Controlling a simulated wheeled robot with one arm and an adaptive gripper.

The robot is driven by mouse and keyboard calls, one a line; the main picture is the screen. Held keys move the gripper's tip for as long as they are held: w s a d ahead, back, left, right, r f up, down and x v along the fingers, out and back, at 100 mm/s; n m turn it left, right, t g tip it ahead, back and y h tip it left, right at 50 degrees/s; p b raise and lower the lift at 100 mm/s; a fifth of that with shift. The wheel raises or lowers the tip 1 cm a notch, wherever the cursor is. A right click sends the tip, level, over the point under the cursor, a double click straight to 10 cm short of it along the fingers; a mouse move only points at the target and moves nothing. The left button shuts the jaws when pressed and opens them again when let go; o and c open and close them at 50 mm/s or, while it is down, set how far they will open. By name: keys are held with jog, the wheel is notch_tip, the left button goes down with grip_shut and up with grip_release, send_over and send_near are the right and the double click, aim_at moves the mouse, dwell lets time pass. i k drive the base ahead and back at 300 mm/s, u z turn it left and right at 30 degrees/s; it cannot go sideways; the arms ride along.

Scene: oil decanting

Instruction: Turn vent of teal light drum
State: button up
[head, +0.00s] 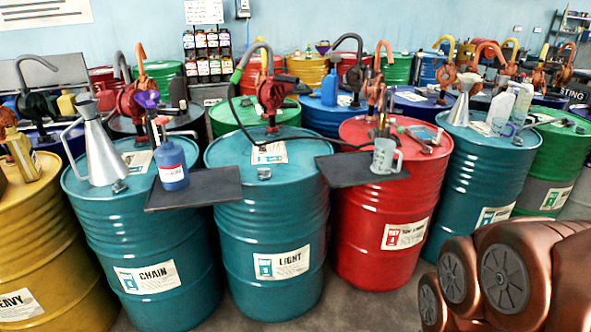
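The teal light drum (267,240) stands upright in the middle of the head view, with a white label reading LIGHT (281,264). Its vent appears to be the small grey cap (264,173) near the front of the lid; whether it is turned open or closed is too small to tell. A dark red hand pump (272,92) with a grey and green curved spout rises from the back of the lid. My gripper is not in view, so its state and distance from the vent are not shown.
The teal chain drum (150,235) stands left, the red drum (378,235) right. A dark shelf (215,190) with a blue bottle (172,168) juts out front left; another (340,172) bears a grey jug (384,156). A black hose (300,147) crosses the light drum's lid.

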aim_at(265, 172)
jog(key=u, duration=0.85)
jog(key=k, duration=0.1)
jog(key=z, duration=1.15)
jog(key=i, duration=1.65)
jog(key=u, duration=1.8)
jog(key=i, duration=0.75)
jog(key=u, duration=0.8)
